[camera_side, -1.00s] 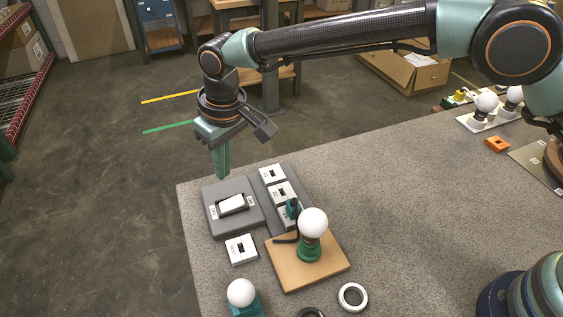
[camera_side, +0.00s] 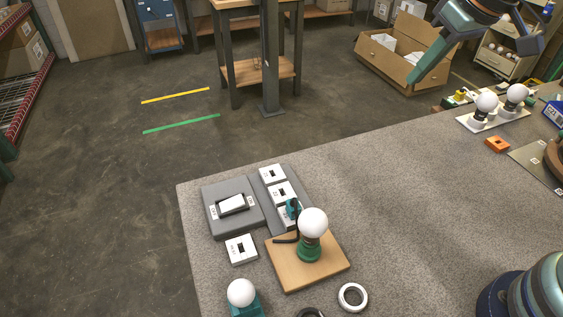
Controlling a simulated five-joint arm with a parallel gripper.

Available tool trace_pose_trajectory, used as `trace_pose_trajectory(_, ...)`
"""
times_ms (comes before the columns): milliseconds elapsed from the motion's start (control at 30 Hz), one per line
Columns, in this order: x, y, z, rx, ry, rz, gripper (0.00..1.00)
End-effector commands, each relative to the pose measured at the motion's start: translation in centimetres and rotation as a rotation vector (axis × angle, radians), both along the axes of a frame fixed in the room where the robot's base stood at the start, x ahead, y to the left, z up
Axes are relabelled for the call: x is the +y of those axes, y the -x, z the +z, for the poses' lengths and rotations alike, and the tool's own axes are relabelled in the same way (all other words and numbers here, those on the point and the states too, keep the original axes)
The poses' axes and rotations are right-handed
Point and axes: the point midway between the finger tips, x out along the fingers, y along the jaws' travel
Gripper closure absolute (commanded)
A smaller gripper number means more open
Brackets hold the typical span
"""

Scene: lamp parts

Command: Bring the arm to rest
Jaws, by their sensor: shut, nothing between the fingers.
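My gripper (camera_side: 418,76) is at the upper right of the side view, raised well above the table. Its teal fingers are together with nothing between them, and they point down and to the left. Most of my arm is out of the frame. Below, on the grey table (camera_side: 410,210), a white bulb (camera_side: 313,222) stands upright in a green socket (camera_side: 309,251) on a wooden board (camera_side: 313,275). My gripper touches none of these parts.
Another bulb (camera_side: 241,292) and a white ring (camera_side: 353,297) are in front. Bulbs on a plate (camera_side: 487,104) and an orange part (camera_side: 497,144) sit far right. The table's middle is clear.

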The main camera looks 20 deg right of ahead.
Motion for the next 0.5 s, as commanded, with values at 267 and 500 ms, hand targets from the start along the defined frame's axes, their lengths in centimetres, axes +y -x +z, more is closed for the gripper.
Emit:
trace_pose_trajectory(267, -5.4, 5.6, -1.6, -0.070, 0.009, -0.105, 1.00)
trace_pose_trajectory(500, -6.7, 7.3, -2.6, -0.088, 0.016, -0.136, 1.00)
